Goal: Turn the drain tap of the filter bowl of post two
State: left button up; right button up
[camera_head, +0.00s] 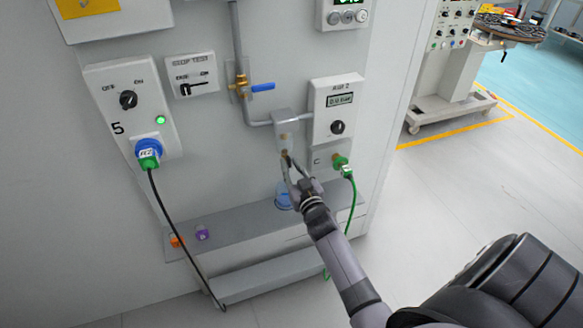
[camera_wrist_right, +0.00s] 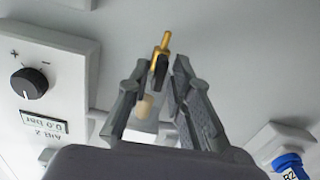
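The filter (camera_head: 285,129) is a grey block on the pipe to the left of the AIR 2 panel. Its bowl is mostly hidden by my right gripper in the head view. In the right wrist view the brass drain tap (camera_wrist_right: 161,47) shows with a dark part, between and just beyond the fingertips. My right gripper (camera_head: 291,160) is at the underside of the filter; it also shows in the right wrist view (camera_wrist_right: 161,68). Its fingers are apart, with gaps seen on both sides of the tap. My left gripper is not in view.
The AIR 2 panel (camera_head: 333,108) has a knob and a display. A green plug with a hose (camera_head: 346,172) is close right of my gripper. A blue cup (camera_head: 284,198) stands on the shelf (camera_head: 240,232) below. A blue-handled valve (camera_head: 262,88) is above left.

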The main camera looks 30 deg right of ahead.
grip_shut()
dwell(0.3)
jog(key=shift+n, duration=0.3)
jog(key=n, duration=0.3)
jog(key=n+b, duration=0.1)
jog(key=n, duration=0.3)
jog(key=n+b, duration=0.1)
jog(key=n, duration=0.3)
jog(key=shift+d+n, duration=0.1)
jog(key=shift+n, duration=0.2)
jog(key=n+b, duration=0.1)
jog(key=n, duration=0.3)
jog(key=shift+n, duration=0.4)
jog(key=shift+r+n, duration=0.1)
jog(key=shift+n, duration=0.2)
